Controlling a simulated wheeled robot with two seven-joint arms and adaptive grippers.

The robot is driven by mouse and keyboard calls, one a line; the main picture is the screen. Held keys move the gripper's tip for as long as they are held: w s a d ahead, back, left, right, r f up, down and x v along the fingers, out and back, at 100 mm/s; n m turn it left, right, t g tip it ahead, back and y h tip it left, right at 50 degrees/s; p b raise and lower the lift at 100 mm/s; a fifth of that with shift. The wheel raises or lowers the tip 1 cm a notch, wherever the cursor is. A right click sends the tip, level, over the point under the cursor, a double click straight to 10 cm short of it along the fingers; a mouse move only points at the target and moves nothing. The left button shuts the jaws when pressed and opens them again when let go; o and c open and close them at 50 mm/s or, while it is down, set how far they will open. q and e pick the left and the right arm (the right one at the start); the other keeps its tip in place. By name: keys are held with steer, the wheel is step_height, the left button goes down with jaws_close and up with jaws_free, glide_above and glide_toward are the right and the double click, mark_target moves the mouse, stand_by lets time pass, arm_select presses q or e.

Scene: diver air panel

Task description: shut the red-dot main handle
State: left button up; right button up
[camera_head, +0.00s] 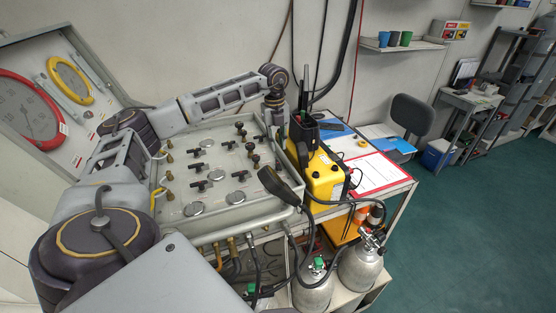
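The air panel (222,209) is a grey case with its lid raised at the left. Several black T-shaped handles (201,186) stand on its face, among round gauges and knobs. I cannot make out a red dot on any handle, so I cannot tell which is the red-dot main handle. My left arm reaches over the panel from the left. My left gripper (278,132) points down at the panel's far right corner, beside the yellow box. Its fingers are small and dark, and whether they are open or shut is unclear. My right gripper is not in view.
A yellow box (326,178) with a black handset (279,185) stands right of the panel. A red-edged clipboard (378,174) lies on the table beside it. Metal cylinders (359,268) and hoses stand below. The green floor at the right is clear.

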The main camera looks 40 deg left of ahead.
mark_target(278, 163)
arm_select(q)
step_height(278, 163, down, 9)
steer(key=shift+w+d+r+p, duration=0.1)
steer(key=shift+w+p, duration=0.05)
steer(key=shift+p, duration=0.6)
jaws_close()
